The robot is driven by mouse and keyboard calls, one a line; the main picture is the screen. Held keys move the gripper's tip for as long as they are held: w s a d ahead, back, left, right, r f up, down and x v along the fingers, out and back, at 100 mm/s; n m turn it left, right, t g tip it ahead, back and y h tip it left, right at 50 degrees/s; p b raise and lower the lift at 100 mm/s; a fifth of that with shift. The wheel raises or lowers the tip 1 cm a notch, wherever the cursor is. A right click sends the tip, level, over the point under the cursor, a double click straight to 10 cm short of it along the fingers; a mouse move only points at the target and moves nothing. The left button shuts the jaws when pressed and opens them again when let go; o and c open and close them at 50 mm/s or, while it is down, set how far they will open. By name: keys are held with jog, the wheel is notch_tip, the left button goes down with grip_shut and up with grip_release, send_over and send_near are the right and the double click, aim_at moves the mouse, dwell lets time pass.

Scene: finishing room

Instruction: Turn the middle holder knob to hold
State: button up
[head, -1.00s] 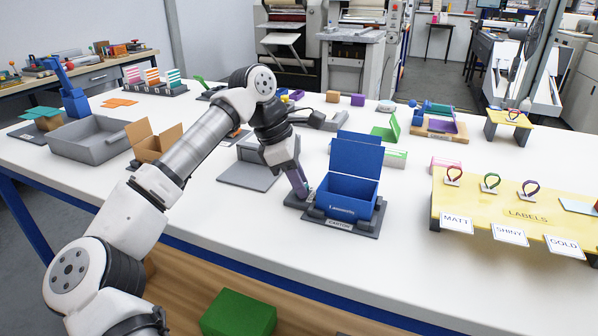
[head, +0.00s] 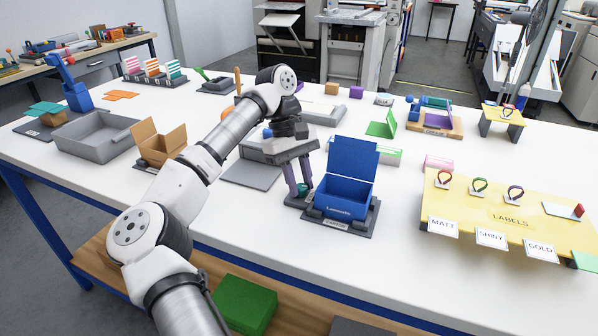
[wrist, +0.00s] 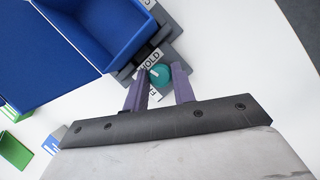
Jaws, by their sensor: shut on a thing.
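A round teal knob (wrist: 160,75) sits on a dark grey holder base (head: 345,229) beside an open blue box (head: 345,190). A HOLD label (wrist: 150,61) lies just beyond the knob in the wrist view. Another label (wrist: 152,94), partly hidden by a finger, lies on its near side. A pale mark shows on the knob's top, but its exact setting is hard to read. My gripper (head: 301,191) points down at the left of the blue box. Its two purple fingers are shut on the knob, one on each side; it also shows in the wrist view (wrist: 160,86).
The blue box and its raised lid stand close on the right of my gripper. A grey tray (head: 75,152) and an open brown carton (head: 150,158) are to the left. A yellow label stand (head: 455,208) is at right. The white tabletop (head: 270,225) in front is clear.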

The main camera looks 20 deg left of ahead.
jog(key=shift+w+d+r+m+g+y+p, duration=0.1)
jog(key=shift+m+g+y+p, duration=0.1)
jog(key=shift+m+p, duration=0.35)
jog(key=shift+r+m+g+y+p, duration=0.1)
jog(key=shift+m+y+p, duration=0.2)
jog(key=shift+m, duration=0.35)
jog(key=shift+f, duration=0.15)
jog(key=o, duration=0.7)
jog(key=p+v, duration=0.4)
jog(key=v, duration=0.9)
jog(key=shift+w+r, duration=0.2)
jog(key=shift+r, duration=0.15)
jog(key=shift+a, duration=0.25)
